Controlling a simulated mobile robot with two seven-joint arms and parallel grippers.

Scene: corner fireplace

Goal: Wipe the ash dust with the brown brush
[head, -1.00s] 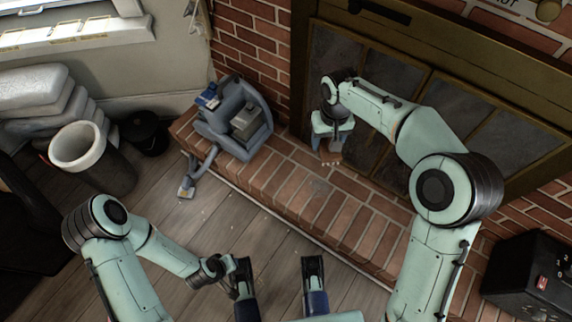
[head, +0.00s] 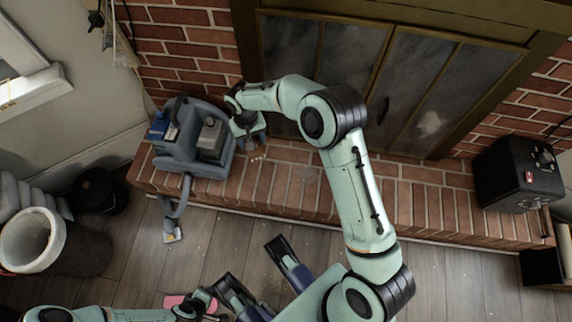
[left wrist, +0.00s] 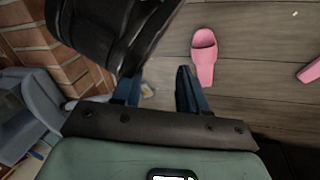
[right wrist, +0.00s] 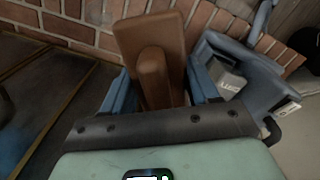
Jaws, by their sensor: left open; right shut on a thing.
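The brown brush (right wrist: 152,75) fills the middle of the right wrist view, between the blue fingers of my right gripper (right wrist: 165,90). My right gripper (head: 250,133) is shut on it. In the head view the brush is mostly hidden under the gripper, at the hearth's left part beside the vacuum; I cannot tell whether it touches the bricks. A faint grey ash patch (head: 307,174) lies on the brick hearth (head: 400,200), right of the brush. My left gripper (left wrist: 160,85) is open and empty above the wood floor, low in the head view.
A blue-grey vacuum (head: 190,150) stands on the hearth's left end, its hose and nozzle (head: 172,236) reaching the floor. A pink slipper (left wrist: 205,57) lies below my left gripper. A black box (head: 518,175) is at right, a bin (head: 35,240) at left. Fireplace doors (head: 350,60) stand behind.

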